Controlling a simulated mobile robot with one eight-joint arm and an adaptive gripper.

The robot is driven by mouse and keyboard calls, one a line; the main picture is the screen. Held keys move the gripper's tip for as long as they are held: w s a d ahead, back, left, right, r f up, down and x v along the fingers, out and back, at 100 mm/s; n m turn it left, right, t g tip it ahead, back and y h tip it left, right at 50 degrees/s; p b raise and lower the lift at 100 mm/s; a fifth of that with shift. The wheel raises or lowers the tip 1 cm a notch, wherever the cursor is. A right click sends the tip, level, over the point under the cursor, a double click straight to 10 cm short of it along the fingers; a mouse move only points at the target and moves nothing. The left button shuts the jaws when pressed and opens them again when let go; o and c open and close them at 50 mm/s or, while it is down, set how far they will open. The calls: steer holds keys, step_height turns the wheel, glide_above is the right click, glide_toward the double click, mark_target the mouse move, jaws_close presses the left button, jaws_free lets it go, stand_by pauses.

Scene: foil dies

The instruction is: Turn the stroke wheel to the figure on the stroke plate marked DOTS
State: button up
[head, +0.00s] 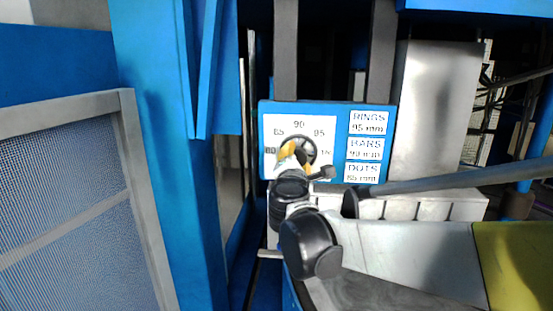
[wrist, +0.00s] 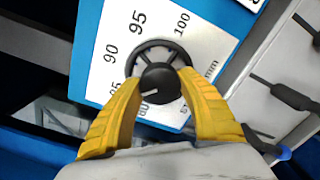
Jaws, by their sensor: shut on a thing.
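The stroke wheel (wrist: 159,84) is a dark spoked wheel with a raised black hub, on a white dial marked 80 to 100 mm. A short white line on the hub points left and slightly down in the wrist view, roughly toward the 85, which the left finger partly covers. The wheel (head: 311,147) is partly hidden by my gripper in the head view. My gripper (wrist: 161,88) has its yellow fingers on both sides of the hub, shut on it. The stroke plate marked DOTS (head: 362,172) appears to read 85 mm, below RINGS 95 mm and BARS 90 mm.
The dial sits on a blue panel (head: 268,108). A blue post (head: 160,150) and a mesh guard (head: 65,190) stand to the left. A grey metal box (head: 435,110) is at the right, and dark rods show beside the panel in the wrist view.

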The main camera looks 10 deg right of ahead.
stand_by(0.5)
steer(key=o, duration=1.2)
steer(key=v, duration=1.2)
